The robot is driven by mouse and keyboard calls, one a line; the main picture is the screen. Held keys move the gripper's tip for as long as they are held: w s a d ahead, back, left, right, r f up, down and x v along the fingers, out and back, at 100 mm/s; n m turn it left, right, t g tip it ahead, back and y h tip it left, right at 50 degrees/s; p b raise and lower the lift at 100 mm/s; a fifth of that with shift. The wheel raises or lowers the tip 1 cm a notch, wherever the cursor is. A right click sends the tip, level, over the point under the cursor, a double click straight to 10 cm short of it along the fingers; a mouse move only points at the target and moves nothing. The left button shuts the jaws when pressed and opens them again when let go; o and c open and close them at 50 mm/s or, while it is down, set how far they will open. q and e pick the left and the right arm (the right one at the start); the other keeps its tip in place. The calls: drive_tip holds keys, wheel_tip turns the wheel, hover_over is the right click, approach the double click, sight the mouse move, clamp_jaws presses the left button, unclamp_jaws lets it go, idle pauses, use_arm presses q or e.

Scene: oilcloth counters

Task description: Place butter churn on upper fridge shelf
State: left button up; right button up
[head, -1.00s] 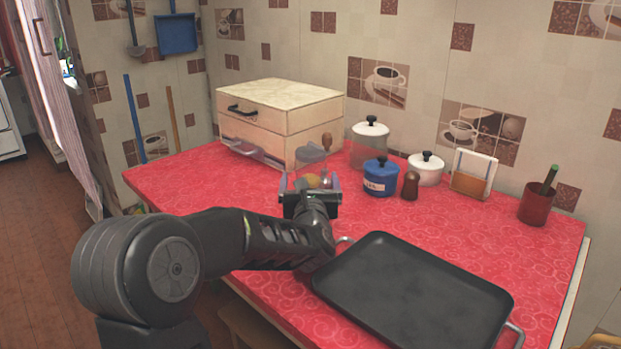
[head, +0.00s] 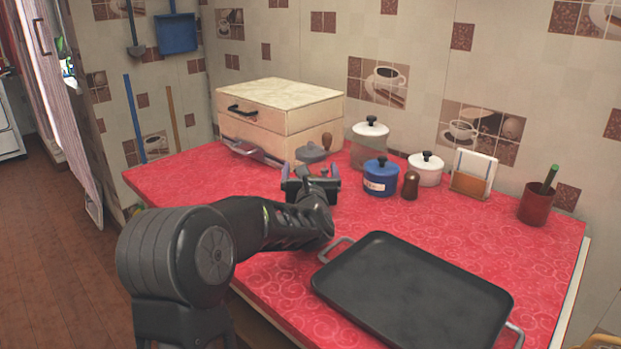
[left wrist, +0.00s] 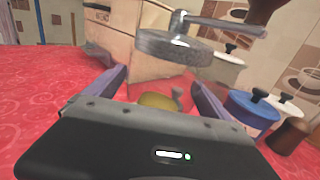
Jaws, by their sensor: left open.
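The butter churn seems to be the clear jar with a grey lid (head: 311,154), side crank and brown wooden knob, standing on the red counter in front of the wooden box. In the left wrist view its grey lid (left wrist: 172,47) and crank are close above the fingers; something yellowish shows low between them. My left gripper (head: 311,172) is open, its fingers to either side of the jar's lower part. In the left wrist view the gripper (left wrist: 160,92) shows no clear contact. The jar's base is hidden by the gripper. No fridge shelf is recognisable. My right gripper is out of view.
A wooden drawer box (head: 280,108) stands behind the churn. A blue pot (head: 381,178), a white pot (head: 425,170), a brown shaker (head: 410,186) and a clear white-lidded canister (head: 370,145) stand to the right. A black tray (head: 410,295) lies at the front.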

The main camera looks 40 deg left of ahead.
use_arm(q)
drive_tip(key=shift+c, duration=0.4)
clamp_jaws()
drive_tip(key=shift+r, duration=0.1)
idle(0.5)
